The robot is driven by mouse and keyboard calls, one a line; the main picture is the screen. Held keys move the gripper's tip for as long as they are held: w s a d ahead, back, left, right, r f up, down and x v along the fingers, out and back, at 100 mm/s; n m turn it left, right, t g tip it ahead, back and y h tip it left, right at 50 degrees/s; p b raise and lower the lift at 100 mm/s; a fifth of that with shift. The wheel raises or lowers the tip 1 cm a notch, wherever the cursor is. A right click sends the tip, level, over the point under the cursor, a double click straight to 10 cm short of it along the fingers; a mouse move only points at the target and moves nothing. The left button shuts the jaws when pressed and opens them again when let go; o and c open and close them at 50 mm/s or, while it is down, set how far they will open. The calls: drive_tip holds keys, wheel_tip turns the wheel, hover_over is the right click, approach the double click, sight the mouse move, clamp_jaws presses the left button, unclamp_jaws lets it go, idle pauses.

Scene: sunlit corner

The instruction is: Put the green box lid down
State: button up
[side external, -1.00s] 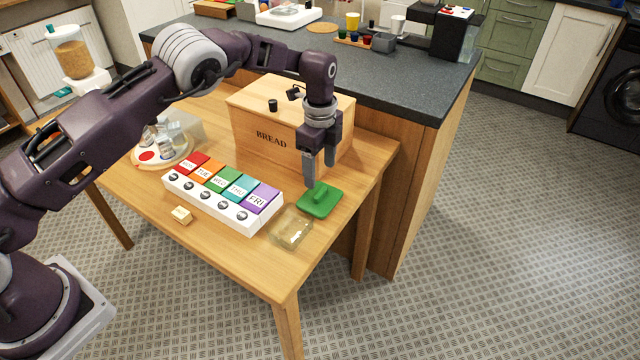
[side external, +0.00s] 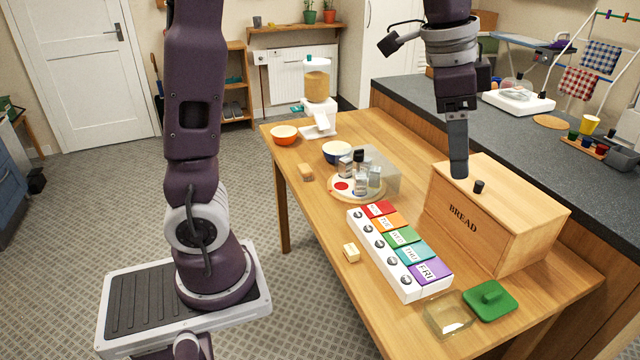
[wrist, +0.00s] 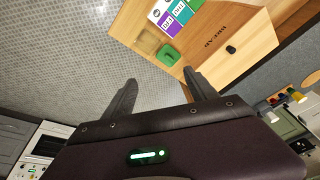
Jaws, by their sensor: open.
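The green box lid (side external: 490,299) lies flat on the wooden table with its handle up, near the table's front right corner. A clear glass box (side external: 448,315) stands beside it, open at the top. The lid also shows in the wrist view (wrist: 170,55), beyond my fingertips. My gripper (side external: 458,172) is empty, raised in the air by the bread box, well clear of the lid. In the wrist view my gripper (wrist: 160,79) has its two fingers spread apart with nothing between them.
The wooden bread box (side external: 495,215) stands behind the lid. A row of coloured weekday boxes (side external: 400,250) lies to the left, with a small yellow block (side external: 351,252) nearby. A round tray (side external: 357,186) holds jars. The dark counter (side external: 520,135) runs behind the table.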

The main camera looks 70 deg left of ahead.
drive_tip(key=s+a+f+n+t+y, duration=0.1)
drive_tip(key=s+n, duration=0.6)
drive_tip(key=s, duration=1.5)
drive_tip(key=shift+s+a+f+n+t, duration=0.15)
drive_tip(key=shift+a+f+n+t, duration=0.2)
drive_tip(key=shift+f+t, duration=0.55)
